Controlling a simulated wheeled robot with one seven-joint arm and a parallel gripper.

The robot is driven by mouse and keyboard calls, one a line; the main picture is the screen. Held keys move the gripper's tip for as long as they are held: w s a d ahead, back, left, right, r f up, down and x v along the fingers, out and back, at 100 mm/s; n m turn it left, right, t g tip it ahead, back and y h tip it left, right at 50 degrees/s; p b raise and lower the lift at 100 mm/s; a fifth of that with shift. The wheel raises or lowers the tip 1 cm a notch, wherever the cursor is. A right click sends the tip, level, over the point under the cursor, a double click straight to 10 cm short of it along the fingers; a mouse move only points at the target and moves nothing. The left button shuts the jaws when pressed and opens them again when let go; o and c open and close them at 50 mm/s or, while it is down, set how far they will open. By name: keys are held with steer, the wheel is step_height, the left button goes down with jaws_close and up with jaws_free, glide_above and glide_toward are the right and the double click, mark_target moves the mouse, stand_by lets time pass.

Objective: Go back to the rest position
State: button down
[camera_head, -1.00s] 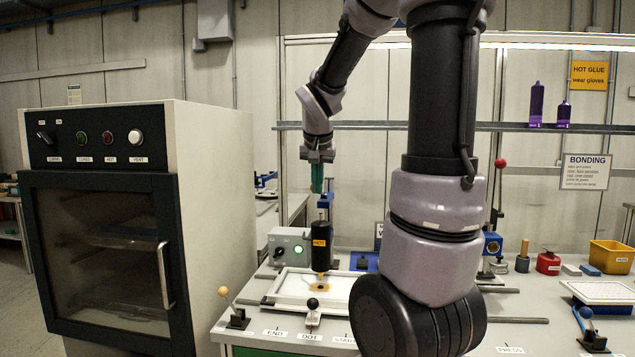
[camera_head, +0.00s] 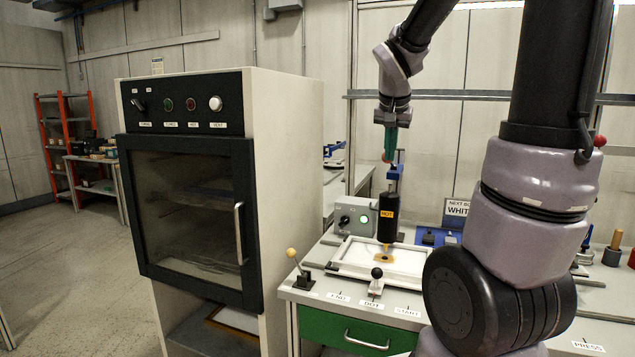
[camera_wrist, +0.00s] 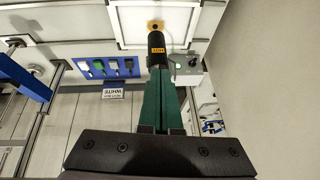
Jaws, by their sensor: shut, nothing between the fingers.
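My gripper (camera_head: 391,152) hangs pointing down at the end of my raised arm, above the worktable. Its green fingers are together with nothing held; they also show in the wrist view (camera_wrist: 158,95). Below the fingertips stands the black dispenser labelled HOT (camera_head: 388,218), with a blue post behind it in the head view. In the wrist view the dispenser (camera_wrist: 156,52) lines up beyond the fingers. The fingers look apart from it, though the exact gap is hard to judge. A yellow patch lies under its nozzle, over a white framed tray (camera_head: 345,266).
A large oven cabinet (camera_head: 288,165) with a closed glass door stands left of the table. A grey control box (camera_head: 355,218) shows a green light.

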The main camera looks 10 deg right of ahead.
steer(key=s+a+r+n+t+y, duration=0.1)
steer(key=s+a+y, duration=0.1)
steer(key=s+a, duration=0.3)
steer(key=s+a+r+n+y, duration=0.2)
steer(key=s+a, duration=0.3)
steer(key=s, duration=0.7)
steer(key=shift+s+a+r+t, duration=0.3)
steer(key=shift+s+t, duration=0.05)
steer(key=shift+t, duration=0.05)
steer(key=shift+d, duration=0.15)
